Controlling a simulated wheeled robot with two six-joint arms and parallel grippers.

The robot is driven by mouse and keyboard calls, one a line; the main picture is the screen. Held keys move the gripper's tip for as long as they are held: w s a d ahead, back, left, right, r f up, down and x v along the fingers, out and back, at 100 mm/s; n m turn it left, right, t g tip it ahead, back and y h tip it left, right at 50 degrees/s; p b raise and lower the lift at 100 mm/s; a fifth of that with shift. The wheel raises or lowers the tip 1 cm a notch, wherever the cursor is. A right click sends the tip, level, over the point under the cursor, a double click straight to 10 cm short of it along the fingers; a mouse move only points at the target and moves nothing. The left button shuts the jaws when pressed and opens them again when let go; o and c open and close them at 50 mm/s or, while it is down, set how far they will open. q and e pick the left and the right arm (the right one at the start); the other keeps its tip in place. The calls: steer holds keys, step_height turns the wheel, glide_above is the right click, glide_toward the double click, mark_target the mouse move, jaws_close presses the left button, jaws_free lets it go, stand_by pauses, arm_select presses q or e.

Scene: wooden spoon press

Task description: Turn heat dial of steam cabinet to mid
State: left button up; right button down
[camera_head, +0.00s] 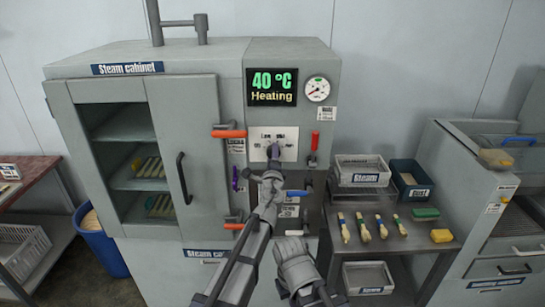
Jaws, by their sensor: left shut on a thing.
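The grey steam cabinet (70,91) stands in front of me, with a display (271,87) reading "40 °C Heating". Below the display is a pale dial plate (289,134) with "Low" and a partly readable mark beside it. The dark heat dial (273,150) sits on this plate, and its lower part is hidden by my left gripper. My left gripper (272,164) is shut on the dial. The dial's exact pointing is too small to tell. My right gripper (294,246) is lower, in front of the cabinet and away from the dial; its fingers do not show clearly.
Orange-red handles (230,134) and a red lever (314,141) flank the plate. A blue-handled valve (297,193) is below right. A round gauge (317,89) is above. A metal side table (395,243) holds several spoons, a grey bin and a dark blue bin.

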stand_by(0.4)
arm_select(q)
steer(key=o, duration=1.4)
steer(key=shift+s, duration=0.1)
steer(key=s, duration=0.7)
steer(key=shift+s+f, duration=0.15)
steer(key=shift+s, duration=0.2)
